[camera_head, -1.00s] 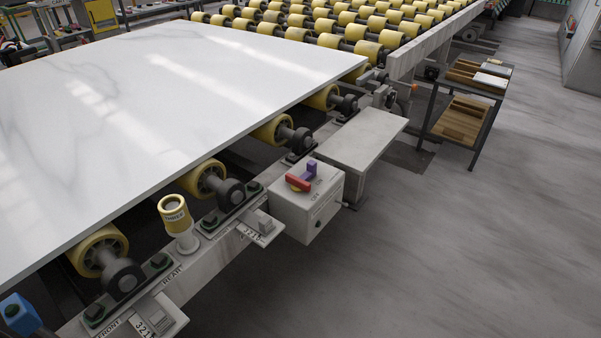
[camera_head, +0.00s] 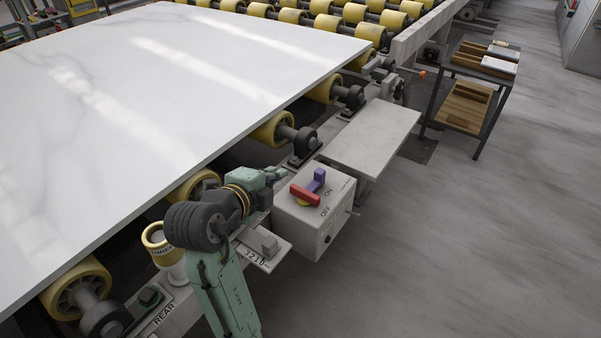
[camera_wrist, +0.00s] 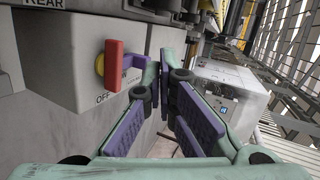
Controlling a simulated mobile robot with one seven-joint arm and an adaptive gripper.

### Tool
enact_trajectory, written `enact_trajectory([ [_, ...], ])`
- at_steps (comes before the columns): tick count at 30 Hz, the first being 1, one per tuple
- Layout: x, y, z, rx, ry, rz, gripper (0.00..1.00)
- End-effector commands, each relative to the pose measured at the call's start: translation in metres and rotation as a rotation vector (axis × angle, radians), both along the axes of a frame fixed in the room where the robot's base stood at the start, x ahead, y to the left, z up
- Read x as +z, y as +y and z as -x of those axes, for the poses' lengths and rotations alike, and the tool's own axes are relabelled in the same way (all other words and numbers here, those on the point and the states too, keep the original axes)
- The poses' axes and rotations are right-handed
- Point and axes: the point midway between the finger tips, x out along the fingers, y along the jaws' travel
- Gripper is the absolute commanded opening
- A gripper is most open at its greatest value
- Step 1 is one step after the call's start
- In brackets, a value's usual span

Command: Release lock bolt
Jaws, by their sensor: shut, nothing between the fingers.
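A grey switch box (camera_head: 295,230) on the conveyor frame carries a red handle (camera_head: 305,195) and a purple angled piece (camera_head: 318,178), with ON and OFF printed beside them. I cannot tell which part is the lock bolt. In the wrist view the red handle (camera_wrist: 113,66) and the purple piece (camera_wrist: 138,60) show left of my fingers. My gripper (camera_head: 279,174) is shut and empty, at the upper left side of the box in the head view. Its purple-padded fingers fill the middle of the wrist view (camera_wrist: 165,72), close to the purple piece; contact is unclear.
A white stone slab (camera_head: 170,80) lies on yellow rollers (camera_head: 272,130) left of the box. A grey plate (camera_head: 372,138) stands behind it. A yellow-topped post (camera_head: 155,238) and a number plate (camera_head: 262,248) are near my arm. Open floor lies right, with a shelf cart (camera_head: 475,90).

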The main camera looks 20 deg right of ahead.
Motion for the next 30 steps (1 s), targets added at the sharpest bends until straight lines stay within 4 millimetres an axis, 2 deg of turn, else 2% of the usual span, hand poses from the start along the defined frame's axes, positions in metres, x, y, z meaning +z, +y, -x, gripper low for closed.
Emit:
enact_trajectory([
  [1, -0.013, -0.017, 0.013, -0.085, 0.015, -0.048, 0.0],
  [3, -0.025, -0.03, 0.026, -0.168, 0.021, -0.096, 0.0],
  [8, -0.032, -0.038, 0.035, -0.228, 0.024, -0.13, 0.0],
  [15, -0.032, -0.037, 0.034, -0.222, 0.024, -0.128, 0.0],
  [19, -0.036, -0.043, 0.029, -0.222, 0.027, -0.126, 0.0],
  [30, -0.067, -0.087, -0.005, -0.222, 0.027, -0.127, 0.0],
])
